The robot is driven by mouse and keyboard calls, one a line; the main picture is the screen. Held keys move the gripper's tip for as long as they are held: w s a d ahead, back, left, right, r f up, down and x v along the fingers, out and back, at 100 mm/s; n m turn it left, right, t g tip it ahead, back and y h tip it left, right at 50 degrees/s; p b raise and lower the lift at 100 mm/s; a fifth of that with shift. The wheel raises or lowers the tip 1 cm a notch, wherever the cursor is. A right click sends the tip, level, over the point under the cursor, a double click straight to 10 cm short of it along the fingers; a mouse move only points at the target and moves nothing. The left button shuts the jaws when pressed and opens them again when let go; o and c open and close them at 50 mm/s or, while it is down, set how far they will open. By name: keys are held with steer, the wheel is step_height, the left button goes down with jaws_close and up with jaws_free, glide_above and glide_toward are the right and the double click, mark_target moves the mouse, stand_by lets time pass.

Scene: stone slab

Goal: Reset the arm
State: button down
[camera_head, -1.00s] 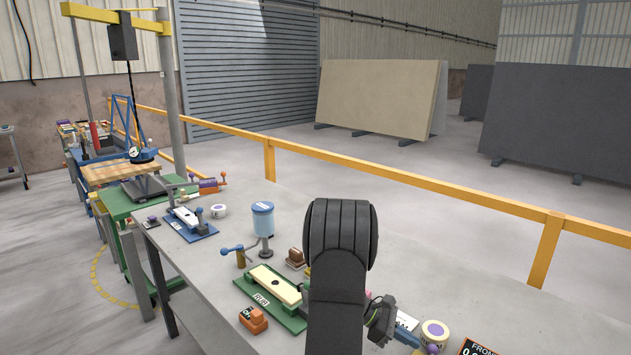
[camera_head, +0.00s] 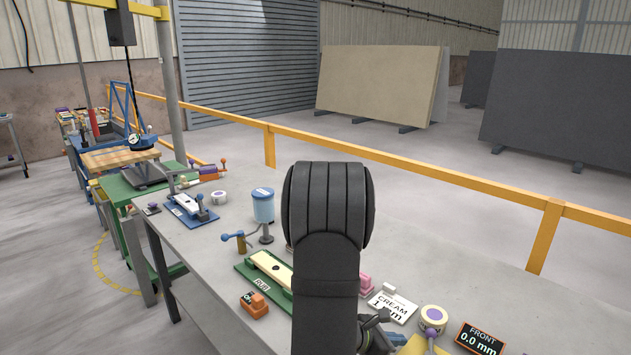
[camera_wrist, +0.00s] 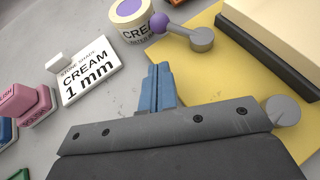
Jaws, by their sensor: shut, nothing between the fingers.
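My arm stands in the middle front of the head view and hides part of the grey bench (camera_head: 205,262). My gripper shows in the wrist view as two blue fingers (camera_wrist: 158,87) pressed together with nothing between them. They are above the bench, between the white "CREAM 1 mm" card (camera_wrist: 88,72) and a yellow board (camera_wrist: 208,82).
A cream tub (camera_head: 432,320), an orange-framed "FRONT 0.0 mm" display (camera_head: 480,338) and pink blocks (camera_wrist: 22,103) are close by. A green fixture (camera_head: 246,272), blue container (camera_head: 263,206) and orange block (camera_head: 254,304) stand left of my arm. A yellow rail (camera_head: 400,176) runs behind.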

steer(key=shift+s+a+n+t+y, duration=0.15)
steer(key=shift+s+n+t+y, duration=0.15)
steer(key=shift+s+n+t, duration=0.3)
steer(key=shift+s+a+r, duration=0.1)
steer(key=shift+a+r, duration=0.05)
steer(key=shift+a, duration=0.35)
